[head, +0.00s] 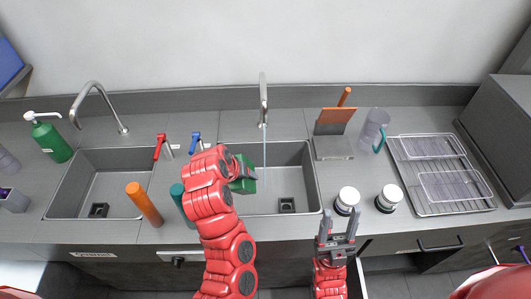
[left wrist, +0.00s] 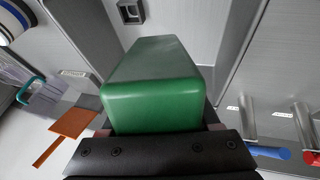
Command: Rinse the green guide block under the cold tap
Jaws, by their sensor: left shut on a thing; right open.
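The green guide block (head: 246,186) is held above the right sink basin (head: 290,176); in the left wrist view (left wrist: 155,85) it fills the middle. My left gripper (head: 238,171) is shut on it, partly hidden by my arm. The right tap (head: 263,92) arches over this basin, and a thin bluish stream (head: 264,150) runs down from it. The stream passes just right of the block; I cannot tell whether it touches. A blue lever (head: 196,143) and a red lever (head: 163,147) stand behind, between the basins. My right gripper (head: 338,228) is open and empty at the counter's front.
An orange cylinder (head: 144,203) and a teal one (head: 182,203) stand left of my arm. Two white-topped jars (head: 347,200) (head: 389,197) stand near my right gripper. A clear jug (head: 373,130) and a wire rack (head: 442,174) are right. A green bottle (head: 52,141) stands far left.

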